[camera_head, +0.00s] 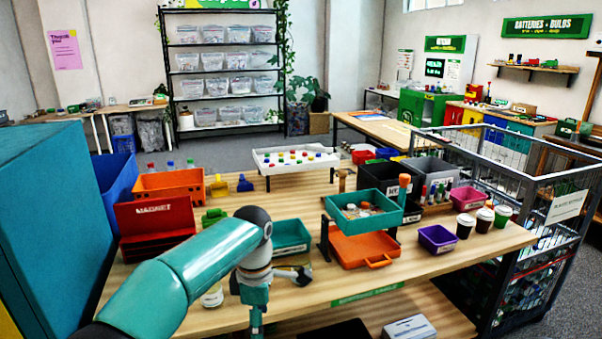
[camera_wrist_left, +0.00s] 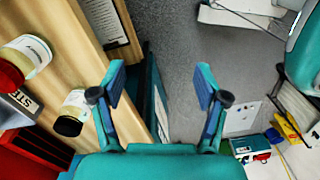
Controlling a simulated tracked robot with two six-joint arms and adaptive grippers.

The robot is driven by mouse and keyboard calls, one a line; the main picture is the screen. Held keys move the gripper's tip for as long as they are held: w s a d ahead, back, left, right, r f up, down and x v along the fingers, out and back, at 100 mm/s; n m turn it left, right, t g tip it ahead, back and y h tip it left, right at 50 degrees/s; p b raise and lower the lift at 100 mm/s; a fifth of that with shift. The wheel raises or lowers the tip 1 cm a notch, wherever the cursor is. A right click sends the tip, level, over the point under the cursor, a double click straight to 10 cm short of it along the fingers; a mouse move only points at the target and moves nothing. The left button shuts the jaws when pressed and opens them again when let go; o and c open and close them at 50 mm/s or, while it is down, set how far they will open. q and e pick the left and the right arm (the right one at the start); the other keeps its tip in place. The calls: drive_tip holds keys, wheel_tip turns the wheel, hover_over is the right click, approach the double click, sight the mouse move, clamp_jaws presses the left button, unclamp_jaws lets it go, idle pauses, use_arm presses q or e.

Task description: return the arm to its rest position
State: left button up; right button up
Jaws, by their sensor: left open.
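My left arm (camera_head: 185,272) comes in from the lower left in the head view and bends down at the table's front edge. Its lower part (camera_head: 256,300) hangs over that edge; the fingertips are cut off or hard to make out there. In the left wrist view my left gripper (camera_wrist_left: 160,85) is open, its two teal fingers apart with nothing between them. Grey floor shows beyond the fingers. My right arm and gripper are in neither view.
The wooden table (camera_head: 120,290) holds a teal tray (camera_head: 291,238), an orange case (camera_head: 362,248) and cups (camera_head: 465,226). A jar (camera_head: 212,296) stands close beside my arm. A teal cabinet (camera_head: 45,220) is at left, a wire cage (camera_head: 560,235) at right.

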use_arm(q)
drive_tip(key=s+a+f+g, duration=0.1)
drive_tip(key=s+a+f, duration=0.2)
drive_tip(key=f, duration=0.4)
drive_tip(key=s+a+f+g+h, duration=0.1)
drive_tip(key=s+a+f+g, duration=0.1)
drive_tip(key=s+f, duration=0.3)
drive_tip(key=s+a+f+g, duration=0.1)
drive_tip(key=s+a+f, duration=0.15)
drive_tip(key=f, duration=0.55)
drive_tip(key=s+d+f+m+t+h, duration=0.1)
drive_tip(key=s+d+f+m+h, duration=0.1)
drive_tip(key=s+f+m, duration=0.6)
drive_tip(key=s+d+f+m+t+h, duration=0.1)
drive_tip(key=s+d+f+m, duration=0.2)
drive_tip(key=s, duration=0.9)
drive_tip(key=w+m+t, duration=0.1)
drive_tip(key=w+f+m+t, duration=0.1)
drive_tip(key=w+m, duration=0.1)
drive_tip(key=w+a+m+t, duration=0.1)
drive_tip(key=m, duration=0.1)
drive_tip(key=shift+w+a+f, duration=0.1)
drive_tip(key=shift+w+f, duration=0.1)
drive_tip(key=shift+f, duration=0.15)
